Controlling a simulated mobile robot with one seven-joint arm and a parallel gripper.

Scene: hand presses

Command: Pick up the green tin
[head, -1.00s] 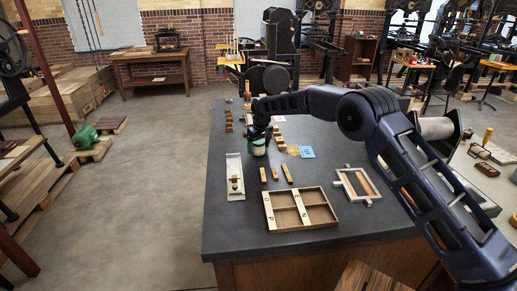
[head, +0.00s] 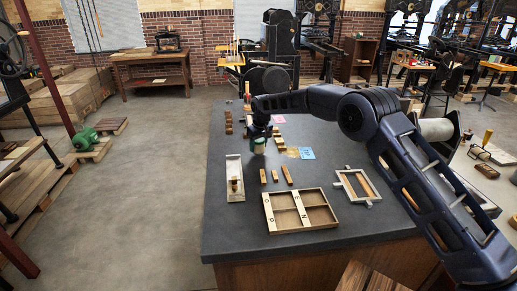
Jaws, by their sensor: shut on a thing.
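The green tin (head: 259,146) is small, with a pale side and some green showing. It is at the left part of the dark table (head: 235,232) in the head view. My gripper (head: 259,135) comes down over it from above and is shut on it. The fingers cover its upper part. The tin looks upright. I cannot tell clearly whether its base is just off the table top.
A pale metal tray (head: 235,170) lies just left and in front of the tin. Small wooden blocks (head: 275,175) stand in front. The front left table corner is clear.

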